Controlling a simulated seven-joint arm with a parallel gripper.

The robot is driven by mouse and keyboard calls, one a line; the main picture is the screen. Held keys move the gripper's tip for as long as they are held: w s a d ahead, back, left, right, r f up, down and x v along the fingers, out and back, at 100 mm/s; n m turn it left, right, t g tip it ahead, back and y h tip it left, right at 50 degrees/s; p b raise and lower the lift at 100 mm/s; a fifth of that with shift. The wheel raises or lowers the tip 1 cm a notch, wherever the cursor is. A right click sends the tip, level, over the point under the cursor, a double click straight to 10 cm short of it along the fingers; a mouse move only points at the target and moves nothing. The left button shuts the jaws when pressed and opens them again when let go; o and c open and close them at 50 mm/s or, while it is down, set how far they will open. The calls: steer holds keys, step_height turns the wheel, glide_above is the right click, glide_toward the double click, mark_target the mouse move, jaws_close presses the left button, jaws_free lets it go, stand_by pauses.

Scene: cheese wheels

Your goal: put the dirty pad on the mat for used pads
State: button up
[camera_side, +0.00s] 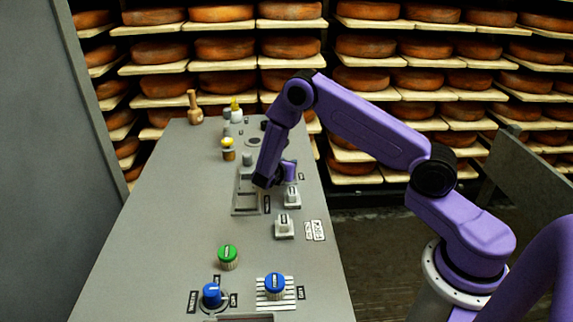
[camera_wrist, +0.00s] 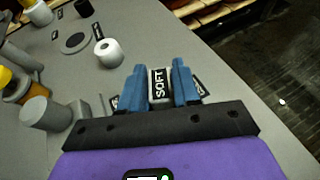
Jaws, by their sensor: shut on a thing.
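My gripper (camera_wrist: 158,82) has its blue fingers shut on a pale block with a black top label reading SOFT (camera_wrist: 158,86). In the side view my gripper (camera_side: 289,172) points down at a small pale block (camera_side: 292,193) on the right part of the bench; the wrist hides some of that area. A dark grey round mat (camera_wrist: 75,43) lies flat ahead in the wrist view, and it also shows as a disc in the side view (camera_side: 254,142). Its top looks bare. I cannot tell which thing is the dirty pad.
A white ring-shaped piece (camera_wrist: 108,53) stands near the mat, with a black cylinder (camera_wrist: 84,8) beyond. Another labelled block (camera_side: 284,224), a green-topped knob (camera_side: 228,256) and blue-topped pieces (camera_side: 275,284) stand nearer the camera. The left of the bench (camera_side: 165,240) is clear.

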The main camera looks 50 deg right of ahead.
steer(key=shift+f, duration=0.15)
steer(key=o, duration=1.1)
steer(key=shift+c, duration=0.2)
steer(key=shift+a+r, duration=0.2)
steer(key=shift+r, duration=0.05)
steer(key=v, duration=1.1)
steer(key=shift+s+a+r, duration=0.2)
steer(key=shift+a+r, duration=0.05)
